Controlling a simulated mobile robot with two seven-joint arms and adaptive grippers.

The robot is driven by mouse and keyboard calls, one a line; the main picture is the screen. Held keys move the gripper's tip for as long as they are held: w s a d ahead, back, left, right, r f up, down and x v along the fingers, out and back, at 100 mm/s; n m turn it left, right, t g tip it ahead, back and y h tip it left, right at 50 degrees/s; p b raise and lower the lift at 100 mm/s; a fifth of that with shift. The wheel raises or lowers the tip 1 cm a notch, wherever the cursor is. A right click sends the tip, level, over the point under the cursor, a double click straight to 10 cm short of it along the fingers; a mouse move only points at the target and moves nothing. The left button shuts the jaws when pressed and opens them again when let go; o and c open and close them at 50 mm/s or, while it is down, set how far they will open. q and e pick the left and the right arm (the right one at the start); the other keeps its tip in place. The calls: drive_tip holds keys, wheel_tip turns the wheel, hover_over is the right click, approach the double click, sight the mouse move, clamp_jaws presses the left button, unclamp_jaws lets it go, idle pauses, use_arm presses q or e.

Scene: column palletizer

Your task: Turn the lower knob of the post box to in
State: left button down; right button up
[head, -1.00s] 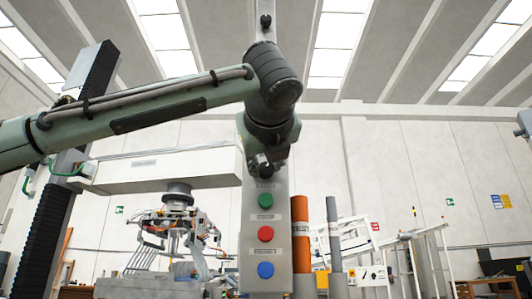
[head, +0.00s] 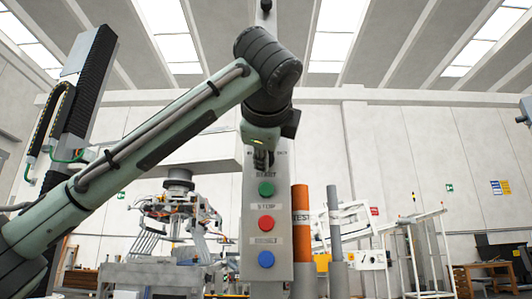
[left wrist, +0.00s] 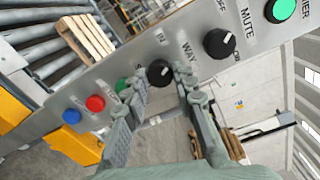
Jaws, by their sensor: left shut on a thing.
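The post box (head: 249,220) is a tall grey panel in the head view, with green, red and blue buttons below. In the left wrist view the lower knob (left wrist: 158,74) is black and round with a white pointer mark, beside the green button. My left gripper (left wrist: 160,84) is shut on the lower knob, one finger on each side. Its pointer seems turned toward the upper right, but the exact setting is hard to read. In the head view my left gripper (head: 262,158) and wrist cover the knobs. My right gripper is not in view.
The upper black knob (left wrist: 220,43) and a lit green button (left wrist: 280,10) are near the fingers. The red button (head: 266,223) and blue button (head: 266,259) lie lower down. An orange post (head: 301,225) stands just right of the box. A pallet (left wrist: 85,42) lies on rollers behind.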

use_arm(q)
drive_tip(key=shift+n, duration=1.1)
drive_tip(key=c, duration=1.2)
unclamp_jaws()
drive_tip(key=s, duration=1.2)
drive_tip(key=shift+r, duration=0.2)
